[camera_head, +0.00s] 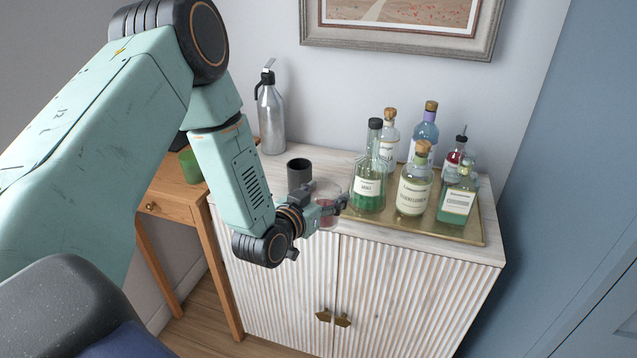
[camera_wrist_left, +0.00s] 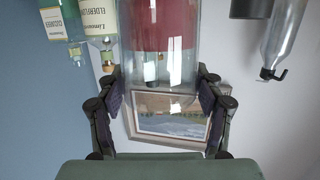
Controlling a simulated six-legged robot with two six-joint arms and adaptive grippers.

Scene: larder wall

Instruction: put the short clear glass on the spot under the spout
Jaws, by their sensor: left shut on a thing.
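A short clear glass with red contents stands at the front edge of the cabinet (camera_head: 390,246) in the head view, partly hidden by my left gripper (camera_head: 333,204). In the left wrist view, the clear glass (camera_wrist_left: 160,55) fills the space between the fingers of my left gripper (camera_wrist_left: 160,98), which is shut on it. I cannot tell whether its base touches the cabinet top. A silver siphon bottle (camera_head: 271,120) with a black head and small spout stands at the back left. I cannot make out a marked spot under it. My right gripper is not in view.
A dark cup (camera_head: 299,173) stands just behind the gripper, between it and the siphon. A gold tray (camera_head: 455,233) with several stoppered bottles, including a green one (camera_head: 369,185), is close on the right. A wooden desk (camera_head: 172,190) with a green cup (camera_head: 190,166) stands left.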

